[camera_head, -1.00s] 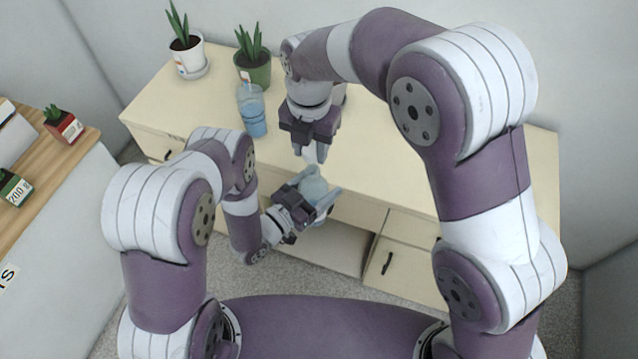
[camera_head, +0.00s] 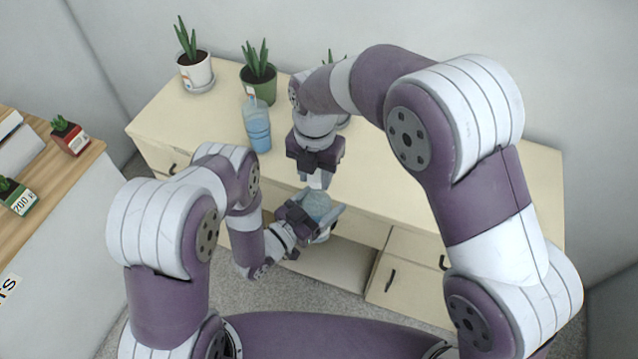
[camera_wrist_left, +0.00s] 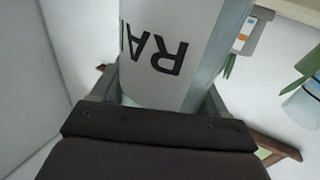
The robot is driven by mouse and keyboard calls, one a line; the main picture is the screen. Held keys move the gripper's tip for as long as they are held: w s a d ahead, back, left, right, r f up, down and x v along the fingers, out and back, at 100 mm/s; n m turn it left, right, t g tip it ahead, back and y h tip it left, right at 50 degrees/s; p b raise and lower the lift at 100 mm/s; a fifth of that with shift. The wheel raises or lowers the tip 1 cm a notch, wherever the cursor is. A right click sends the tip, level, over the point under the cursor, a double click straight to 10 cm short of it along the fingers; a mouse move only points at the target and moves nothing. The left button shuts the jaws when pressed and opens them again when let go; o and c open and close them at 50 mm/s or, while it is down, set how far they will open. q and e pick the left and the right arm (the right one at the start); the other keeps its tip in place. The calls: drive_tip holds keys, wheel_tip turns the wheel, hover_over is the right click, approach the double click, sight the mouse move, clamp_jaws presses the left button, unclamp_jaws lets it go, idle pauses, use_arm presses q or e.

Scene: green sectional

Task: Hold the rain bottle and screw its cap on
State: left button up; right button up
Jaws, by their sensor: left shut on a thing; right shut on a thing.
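The rain bottle (camera_head: 319,205) is pale and rounded at the top in the head view, held in front of the cabinet. In the left wrist view the bottle (camera_wrist_left: 205,28) is close and shows a white label with upside-down dark letters reading "RA". My left gripper (camera_head: 322,209) is shut around the bottle's sides, one finger on each side. My right gripper (camera_head: 317,181) is shut and points down just above the bottle's top. What it grips is small and largely hidden by its fingers; I cannot make out the cap clearly, or whether it touches the bottle.
A cream cabinet (camera_head: 470,190) stands behind the grippers. On it are a blue bottle (camera_head: 257,130), a white potted plant (camera_head: 196,72) and a green potted plant (camera_head: 260,85). A wooden-topped shelf (camera_head: 50,168) with small labelled plant boxes is at left. The cabinet top's right part is clear.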

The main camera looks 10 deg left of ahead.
sight(317, 211)
drive_tip(key=shift+f, duration=0.9)
drive_tip(key=shift+f, duration=0.55)
